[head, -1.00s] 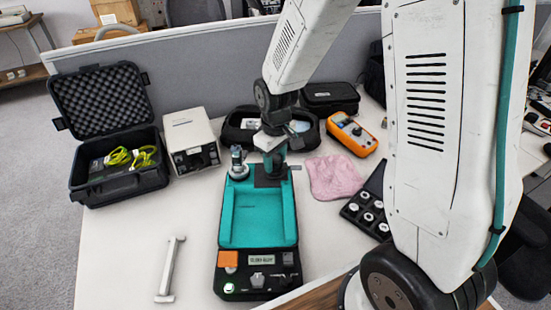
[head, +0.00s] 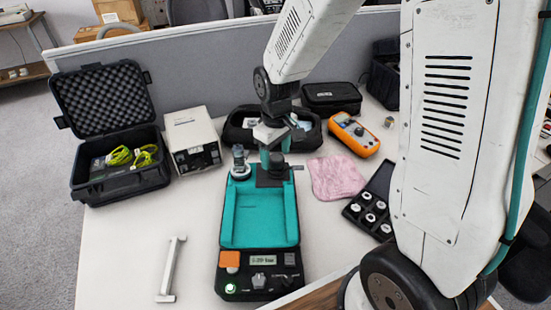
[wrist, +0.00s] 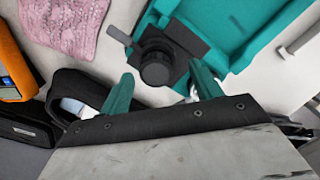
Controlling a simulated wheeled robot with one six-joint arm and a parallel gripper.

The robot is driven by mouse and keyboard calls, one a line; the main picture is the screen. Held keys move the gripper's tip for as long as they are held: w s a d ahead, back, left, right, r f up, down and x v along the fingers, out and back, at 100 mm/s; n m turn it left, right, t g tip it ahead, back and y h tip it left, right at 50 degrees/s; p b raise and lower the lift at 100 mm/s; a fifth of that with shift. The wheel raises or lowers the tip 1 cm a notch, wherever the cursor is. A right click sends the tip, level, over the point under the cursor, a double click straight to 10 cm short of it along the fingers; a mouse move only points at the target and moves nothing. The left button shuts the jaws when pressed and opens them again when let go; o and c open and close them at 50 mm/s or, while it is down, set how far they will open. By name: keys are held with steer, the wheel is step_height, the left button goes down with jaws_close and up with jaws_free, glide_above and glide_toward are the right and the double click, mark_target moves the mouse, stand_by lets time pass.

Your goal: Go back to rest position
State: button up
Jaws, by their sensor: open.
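My gripper (head: 271,150) is open and empty, above and behind the back end of the teal calibration unit (head: 228,215). In the wrist view its two teal fingers (wrist: 163,82) are spread apart. A black round sensor (head: 278,167) stands on a black plate at the unit's back end. The sensor (wrist: 156,65) also shows in the wrist view, just beyond the fingertips and apart from them. The unit's front panel has a lit display (head: 263,260), an orange block (head: 230,259) and a green-lit button (head: 230,288).
A silver bar handle (head: 172,270) lies left of the unit. A pink cloth (head: 337,177), an orange multimeter (head: 354,134) and a black tray (head: 378,187) of round pieces lie right. A black pouch (head: 240,130) lies behind my gripper. A white instrument (head: 192,140) and open black case (head: 120,180) stand left.

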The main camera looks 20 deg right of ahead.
steer(key=r, duration=0.5)
steer(key=shift+d+r, duration=0.1)
steer(key=shift+d, duration=0.2)
steer(key=s+d+r+m, duration=0.1)
steer(key=s+r, duration=0.3)
steer(key=s, duration=0.4)
steer(key=s+r+m+t, duration=0.1)
steer(key=s+r+m, duration=0.1)
steer(key=s+r, duration=0.3)
steer(key=s+d+r+m, duration=0.1)
steer(key=s+r, duration=0.4)
steer(key=s, duration=0.5)
steer(key=shift+s+d+r+m, duration=0.2)
steer(key=shift+s+d+m, duration=0.2)
steer(key=shift+m, duration=0.1)
stand_by(0.6)
